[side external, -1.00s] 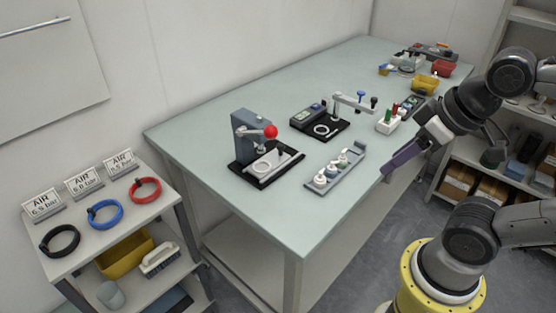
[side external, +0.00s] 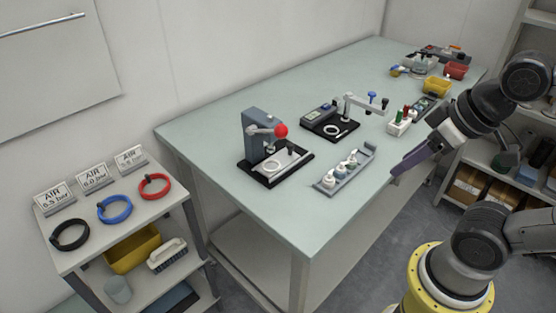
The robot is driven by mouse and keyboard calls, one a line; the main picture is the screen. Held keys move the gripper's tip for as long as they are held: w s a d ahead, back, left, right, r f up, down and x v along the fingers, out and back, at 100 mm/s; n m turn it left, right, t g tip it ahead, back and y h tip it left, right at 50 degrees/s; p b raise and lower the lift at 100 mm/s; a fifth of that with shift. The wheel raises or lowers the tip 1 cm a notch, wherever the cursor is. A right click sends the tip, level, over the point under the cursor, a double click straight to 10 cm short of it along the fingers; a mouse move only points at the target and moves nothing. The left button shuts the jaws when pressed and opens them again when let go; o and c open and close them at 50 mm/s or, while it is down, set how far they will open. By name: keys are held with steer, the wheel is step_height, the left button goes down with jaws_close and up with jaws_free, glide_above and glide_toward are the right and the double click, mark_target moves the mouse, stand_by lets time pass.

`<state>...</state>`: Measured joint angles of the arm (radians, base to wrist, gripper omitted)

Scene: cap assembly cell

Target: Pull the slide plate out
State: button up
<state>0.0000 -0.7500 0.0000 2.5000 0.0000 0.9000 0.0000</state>
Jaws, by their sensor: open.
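The slide plate (side external: 289,161) is a light grey plate on the black base of a small press (side external: 253,138). The press has a grey column and a lever with a red ball (side external: 281,130). A pale ring (side external: 271,166) shows on or in the plate beneath the press arm. My gripper (side external: 397,173), with dark purple fingers, is open and empty. It hangs near the right edge of the table, well to the right of the press and apart from the plate.
A grey tray (side external: 328,184) with several white bottles lies between the press and my gripper. A black-based device (side external: 331,128) with a lever arm stands behind it. The table (side external: 240,205) is clear in front of the press. A side cart (side external: 120,232) holds coloured hose rings.

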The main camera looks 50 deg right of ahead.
steer(key=shift+o, duration=0.7)
steer(key=w+d+r+n+g, duration=0.1)
steer(key=w+r, duration=0.5)
steer(key=w, duration=0.2)
steer(key=w+d+r+n+g, duration=0.1)
steer(key=w+r+n, duration=0.1)
steer(key=w+r, duration=0.5)
steer(key=g, duration=0.4)
glide_above(290, 143)
step_height(290, 143, down, 15)
step_height(290, 143, down, 13)
steer(key=shift+s+f, duration=0.1)
steer(key=shift+f, duration=0.1)
